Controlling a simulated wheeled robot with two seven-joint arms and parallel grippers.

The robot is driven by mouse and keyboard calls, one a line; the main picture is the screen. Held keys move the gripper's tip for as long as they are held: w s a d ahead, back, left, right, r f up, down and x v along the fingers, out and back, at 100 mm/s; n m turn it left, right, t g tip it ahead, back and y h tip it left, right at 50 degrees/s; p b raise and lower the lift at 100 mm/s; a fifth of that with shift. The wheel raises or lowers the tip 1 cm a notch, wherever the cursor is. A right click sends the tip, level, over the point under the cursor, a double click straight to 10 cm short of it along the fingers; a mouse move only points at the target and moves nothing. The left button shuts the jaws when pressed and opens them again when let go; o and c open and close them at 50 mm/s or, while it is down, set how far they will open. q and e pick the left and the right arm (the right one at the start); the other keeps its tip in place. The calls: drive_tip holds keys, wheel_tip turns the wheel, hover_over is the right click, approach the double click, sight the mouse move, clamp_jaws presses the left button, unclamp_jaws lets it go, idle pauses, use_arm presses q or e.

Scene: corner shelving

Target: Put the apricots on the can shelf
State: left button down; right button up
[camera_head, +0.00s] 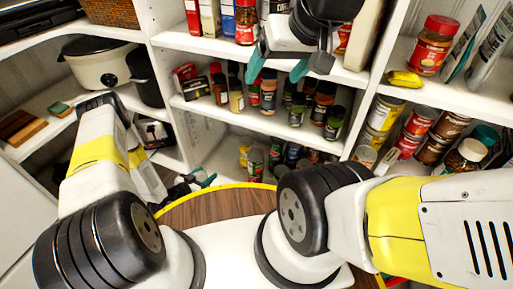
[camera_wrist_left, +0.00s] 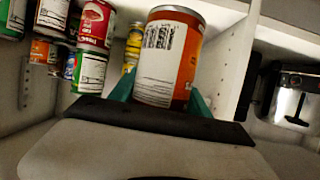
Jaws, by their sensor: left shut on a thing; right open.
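An orange can (camera_wrist_left: 186,50) with a white, barcoded label stands between the teal fingers of my left gripper, which is shut on it. I cannot read the name, so I cannot tell if it is the apricots. In the head view my left gripper (camera_head: 196,182) is low, beside the lower middle compartment, and the can is not clear there. My right gripper (camera_head: 290,65) is open and empty, high in front of the middle shelves. Several cans and jars (camera_head: 412,130) stand on the right shelf. Other cans (camera_wrist_left: 90,68) show at left in the wrist view.
Spice jars (camera_head: 268,92) line the middle shelf, and more containers (camera_head: 256,158) stand in the compartment below. A white slow cooker (camera_head: 97,62) sits on the left shelf. A white upright panel (camera_wrist_left: 225,65) stands close right of the held can. A round wooden top (camera_head: 215,205) lies in front.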

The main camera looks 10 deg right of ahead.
use_arm(q)
wheel_tip(320, 180, down, 3)
drive_tip(key=d+m, duration=0.1)
drive_tip(key=d, duration=0.1)
hover_over(222, 170)
drive_tip(key=shift+g+h, duration=0.4)
drive_tip(key=shift+w+a+f, duration=0.1)
drive_tip(key=shift+f, duration=2.4)
drive_tip(key=shift+f, duration=0.1)
drive_tip(key=c, duration=0.5)
unclamp_jaws()
drive_tip(key=v, duration=1.2)
